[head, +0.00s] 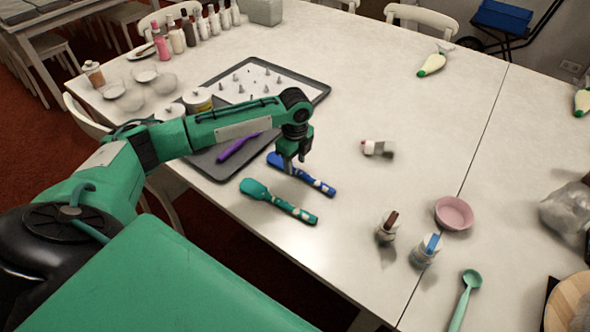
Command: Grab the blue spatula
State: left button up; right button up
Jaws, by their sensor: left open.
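The blue spatula (314,183) lies on the white table, with its head toward the upper left and its handle toward the lower right. My left gripper (289,167) points down over the spatula near its head end and hides a small part of it. The gripper is open. I cannot tell from this view whether its fingers touch the spatula or hang just above it. My right gripper is not in view.
A teal spatula (290,207) lies close in front of the blue one. A purple spatula (238,146) lies on the dark tray (206,165) to the left. The table's middle is fairly clear.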

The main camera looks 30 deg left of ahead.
pick_arm(q)
notch_tip(320, 180, down, 2)
jog(key=shift+f, duration=0.1)
grip_shut()
dwell(0.4)
